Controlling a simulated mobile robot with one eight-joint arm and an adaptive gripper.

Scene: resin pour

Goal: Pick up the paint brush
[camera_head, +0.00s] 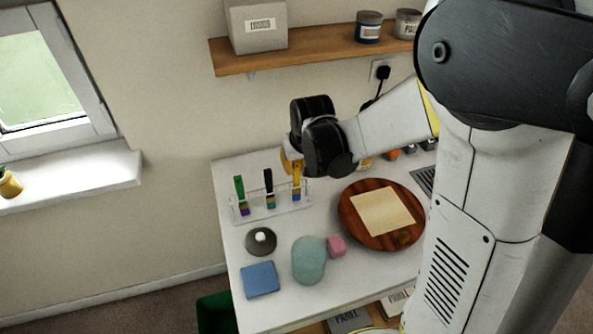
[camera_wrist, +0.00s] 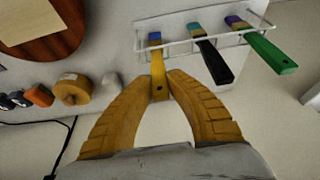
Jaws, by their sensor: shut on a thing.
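A paint brush with a yellow handle (camera_head: 297,180) stands upright in the clear rack (camera_head: 285,209) on the white table, its bristle end down. In the wrist view the yellow brush (camera_wrist: 157,66) lies between the yellow fingers of my gripper (camera_wrist: 160,84), which is shut on its handle. The brush's lower end is still within the wire-like rack (camera_wrist: 185,43). A black-handled brush (camera_wrist: 215,62) and a green-handled brush (camera_wrist: 270,52) stand beside it in the same rack. In the head view my gripper (camera_head: 292,162) is partly hidden by its dark wrist joint.
A round wooden board (camera_head: 352,205) with a pale square sheet lies right of the rack. A dark round lid (camera_head: 261,241), blue sponge (camera_head: 260,280), teal rounded item (camera_head: 308,260) and pink cube (camera_head: 336,246) lie in front. A wooden shelf (camera_head: 300,54) is above.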

